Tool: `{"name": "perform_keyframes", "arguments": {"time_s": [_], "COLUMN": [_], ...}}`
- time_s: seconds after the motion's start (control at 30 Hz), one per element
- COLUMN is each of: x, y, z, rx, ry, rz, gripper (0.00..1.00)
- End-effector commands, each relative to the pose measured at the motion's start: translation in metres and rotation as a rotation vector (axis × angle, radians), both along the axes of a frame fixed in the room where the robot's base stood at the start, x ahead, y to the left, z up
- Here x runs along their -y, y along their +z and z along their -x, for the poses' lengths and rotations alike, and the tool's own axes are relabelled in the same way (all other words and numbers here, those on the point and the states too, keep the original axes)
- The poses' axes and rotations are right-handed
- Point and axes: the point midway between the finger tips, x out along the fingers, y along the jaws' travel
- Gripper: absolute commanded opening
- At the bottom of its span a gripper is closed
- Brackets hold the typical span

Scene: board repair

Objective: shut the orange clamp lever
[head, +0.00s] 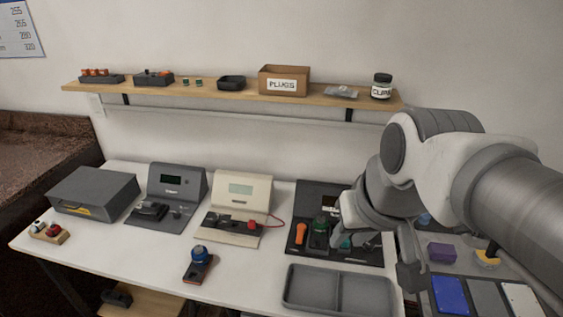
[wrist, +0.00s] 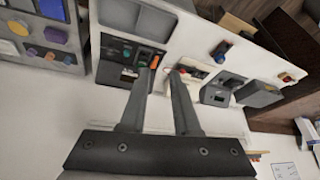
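The orange clamp lever (head: 300,233) stands up at the left of the black fixture (head: 335,197) in the head view. Beside it on the fixture is a dark part with a green top (head: 320,228). In the wrist view the orange lever (wrist: 154,62) shows small, close to the left fingertip. My gripper (wrist: 165,69) is open, with an empty gap between its fingers. In the head view my gripper is over the right part of the fixture, to the right of the lever, and my arm hides some of that side. I see no contact with the lever.
A cream device (head: 242,188) with a red knob and a grey device (head: 178,180) stand to the left. A grey two-part tray (head: 336,292) lies in front of the fixture. A blue-topped tool (head: 199,262) lies front left. A shelf (head: 220,92) runs behind.

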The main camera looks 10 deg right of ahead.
Motion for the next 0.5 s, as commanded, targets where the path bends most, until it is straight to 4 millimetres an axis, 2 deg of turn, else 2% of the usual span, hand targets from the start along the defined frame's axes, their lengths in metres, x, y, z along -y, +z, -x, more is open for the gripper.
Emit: {"name": "perform_keyframes", "arguments": {"time_s": [0.03,0.13,0.5], "x": [0.0,-0.001,0.002], "y": [-0.008,-0.014,-0.045], "z": [-0.009,-0.024,-0.085], "rx": [-0.02,-0.055,-0.16], "ry": [-0.006,-0.01,-0.025], "rz": [-0.014,-0.041,-0.159], "gripper": [0.19,0.01,0.0]}}
